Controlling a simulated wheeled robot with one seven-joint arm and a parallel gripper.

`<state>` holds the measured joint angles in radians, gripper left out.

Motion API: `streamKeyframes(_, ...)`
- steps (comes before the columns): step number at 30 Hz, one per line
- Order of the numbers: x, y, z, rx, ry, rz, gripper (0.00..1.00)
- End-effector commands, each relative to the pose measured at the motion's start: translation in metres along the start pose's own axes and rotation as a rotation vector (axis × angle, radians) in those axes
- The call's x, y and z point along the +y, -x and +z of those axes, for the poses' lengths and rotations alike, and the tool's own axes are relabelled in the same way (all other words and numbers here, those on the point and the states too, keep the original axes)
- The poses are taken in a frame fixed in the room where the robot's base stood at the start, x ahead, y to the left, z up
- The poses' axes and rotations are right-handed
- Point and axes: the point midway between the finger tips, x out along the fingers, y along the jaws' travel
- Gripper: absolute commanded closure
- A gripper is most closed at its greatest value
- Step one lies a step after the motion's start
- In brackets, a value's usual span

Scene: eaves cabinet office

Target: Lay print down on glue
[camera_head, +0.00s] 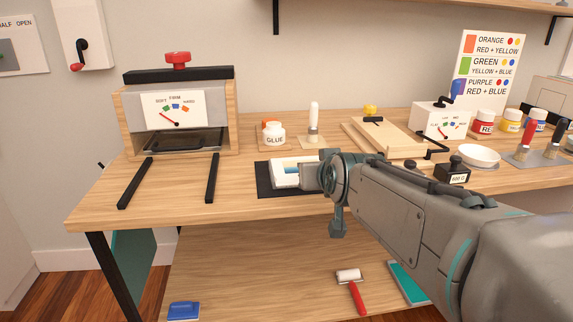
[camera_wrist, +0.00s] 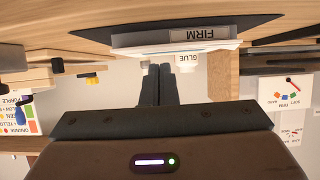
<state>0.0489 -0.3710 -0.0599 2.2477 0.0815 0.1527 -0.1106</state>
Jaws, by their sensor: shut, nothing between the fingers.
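My gripper (camera_wrist: 158,80) shows in the wrist view with its dark fingers together and empty. That view is upside down, and the fingers point towards the back wall. In the head view my arm hides the fingers. A white frame-like block (camera_head: 283,180) with a blue inside lies on a black mat (camera_head: 264,181), partly behind my wrist. I cannot pick out a print or spread glue.
A wooden press (camera_head: 130,115) with a red knob stands at the left, two black rails in front. A white-handled tool (camera_head: 314,118) stands beside the glue. A wooden board (camera_head: 375,136), bowl (camera_head: 479,155), black 500 G weight (camera_head: 453,174) and paint jars are right.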

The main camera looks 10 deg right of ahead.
Motion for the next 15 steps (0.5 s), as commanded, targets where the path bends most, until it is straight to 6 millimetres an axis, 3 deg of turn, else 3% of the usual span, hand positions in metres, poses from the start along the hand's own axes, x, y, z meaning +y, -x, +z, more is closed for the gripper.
streamKeyframes(3, 0.0, -0.007, 0.014, 0.0, 0.001, 0.0, 1.0)
streamKeyframes(15, -0.001, -0.017, 0.031, -0.008, 0.001, 0.0, 1.0)
